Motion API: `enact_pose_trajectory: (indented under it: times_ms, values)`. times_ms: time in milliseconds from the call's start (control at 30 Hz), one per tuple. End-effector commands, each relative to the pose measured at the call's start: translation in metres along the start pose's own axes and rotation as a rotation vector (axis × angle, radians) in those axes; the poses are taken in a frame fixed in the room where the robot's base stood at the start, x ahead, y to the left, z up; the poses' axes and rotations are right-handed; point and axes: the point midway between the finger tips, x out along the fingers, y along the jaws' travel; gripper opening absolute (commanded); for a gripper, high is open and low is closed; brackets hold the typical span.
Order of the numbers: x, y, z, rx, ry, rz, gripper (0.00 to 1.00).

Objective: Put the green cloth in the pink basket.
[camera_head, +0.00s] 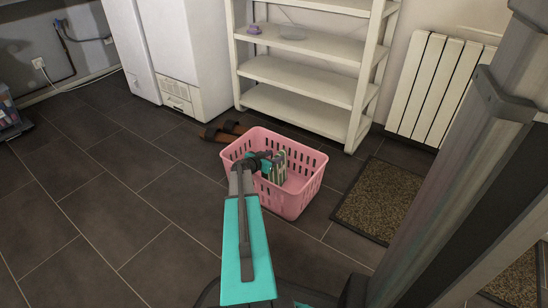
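The pink basket (292,205) stands on the dark tiled floor in the middle of the view, with slotted sides and an open top. My gripper (270,162) is over the basket's opening, reached in from the front left. A striped, pale green and dark cloth (280,168) shows right beside my gripper's tip, within the basket's outline. The fingers are small and dark against it, so I cannot tell whether they grip the cloth or only touch it. Part of the cloth and of the basket's inside is hidden by my gripper.
A white shelf rack (298,83) stands behind the basket. Brown sandals (222,132) lie at the basket's back left. A speckled doormat (382,200) lies to the right, below a white radiator (440,88). White appliances (175,55) stand at the back left.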

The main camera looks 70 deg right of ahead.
Motion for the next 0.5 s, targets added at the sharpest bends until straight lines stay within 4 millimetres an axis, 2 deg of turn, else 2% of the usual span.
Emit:
enact_pose_trajectory:
  times_ms: [500]
  values:
    - [-0.0009,0.0003,-0.0029,-0.001,0.0,0.0,0.45]
